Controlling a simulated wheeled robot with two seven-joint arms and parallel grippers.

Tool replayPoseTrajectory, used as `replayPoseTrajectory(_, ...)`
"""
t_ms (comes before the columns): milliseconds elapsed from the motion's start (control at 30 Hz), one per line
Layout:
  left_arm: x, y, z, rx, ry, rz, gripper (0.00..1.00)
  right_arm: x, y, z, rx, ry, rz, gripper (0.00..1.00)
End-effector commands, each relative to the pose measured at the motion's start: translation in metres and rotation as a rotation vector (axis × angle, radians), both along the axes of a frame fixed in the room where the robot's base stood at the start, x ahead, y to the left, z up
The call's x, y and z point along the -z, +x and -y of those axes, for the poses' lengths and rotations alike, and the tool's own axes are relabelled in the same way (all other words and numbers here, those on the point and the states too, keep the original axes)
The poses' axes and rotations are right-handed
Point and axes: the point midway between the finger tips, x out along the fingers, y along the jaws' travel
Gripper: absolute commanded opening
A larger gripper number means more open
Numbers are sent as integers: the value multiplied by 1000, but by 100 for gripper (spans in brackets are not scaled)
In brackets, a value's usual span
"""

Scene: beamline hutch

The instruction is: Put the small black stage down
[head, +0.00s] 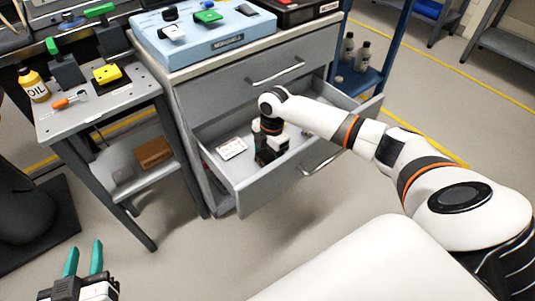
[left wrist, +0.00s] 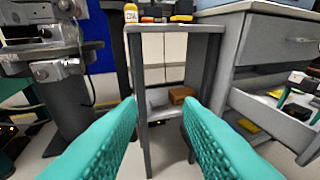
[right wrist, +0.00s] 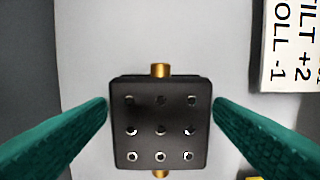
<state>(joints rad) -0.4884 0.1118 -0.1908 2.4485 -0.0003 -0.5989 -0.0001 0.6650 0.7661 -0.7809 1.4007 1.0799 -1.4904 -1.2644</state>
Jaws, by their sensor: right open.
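The small black stage (right wrist: 161,118) lies on the pale drawer floor in the right wrist view. It is a dark square block with rows of holes and brass knobs at its top and bottom edges. My right gripper (right wrist: 161,125) is open, with one teal finger on each side of the stage and a narrow gap at each side. In the head view my right gripper (head: 268,152) reaches down into the open drawer (head: 250,190), and the stage is mostly hidden there. My left gripper (head: 84,262) is open and empty, away from the furniture.
A white card (head: 231,148) lies in the drawer; it shows the words TILT +2 in the right wrist view (right wrist: 290,45). The side table (head: 95,110) holds an oil bottle (head: 33,85), an orange screwdriver (head: 70,99) and a yellow block (head: 108,75). Floor before the drawer is clear.

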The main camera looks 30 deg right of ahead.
Motion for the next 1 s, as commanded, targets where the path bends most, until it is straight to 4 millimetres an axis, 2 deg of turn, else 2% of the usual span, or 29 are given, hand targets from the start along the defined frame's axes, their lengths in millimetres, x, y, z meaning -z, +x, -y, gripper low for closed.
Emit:
replayPoseTrajectory(167, -2, 0, 0, 0, -1, 4, 32, -5, 0, 1, 0, 0, 1, 76)
replayPoseTrajectory(367, 23, -14, -7, -10, 41, -176, 32, -30, 1, 4, 1, -1, 3, 76)
replayPoseTrajectory(700, 74, -69, -31, -42, 140, -612, 32, -90, 1, 11, 0, -1, 2, 76)
replayPoseTrajectory(900, 88, -99, -41, -55, 178, -790, 32, -113, 1, 13, 1, 0, 1, 76)
replayPoseTrajectory(1000, 92, -107, -44, -58, 188, -838, 32, -119, 1, 14, 1, 0, 1, 76)
